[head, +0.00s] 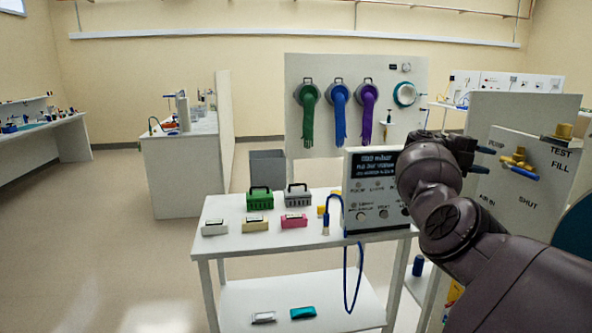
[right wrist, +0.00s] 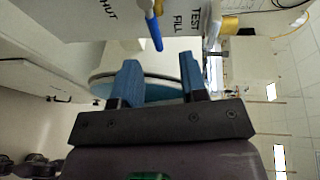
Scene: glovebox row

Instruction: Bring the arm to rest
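My right gripper (head: 485,160) is raised in front of the valve panel (head: 545,190) at the right. In the right wrist view its two blue fingers (right wrist: 159,80) stand apart with nothing held between them. The brass valve (head: 517,160) with a blue lever (head: 525,173) is just right of the fingertips in the head view, apart from them. The lever also shows in the right wrist view (right wrist: 154,32), beyond the fingers. My right arm covers part of the panel's lower left. My left gripper is not in view.
A white cart (head: 270,250) holds a green case (head: 260,198), a grey case (head: 298,196), small blocks and a display box (head: 370,205) beside my arm. A blue cable (head: 347,270) hangs down. Behind is a glove panel (head: 430,75). The floor at left is clear.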

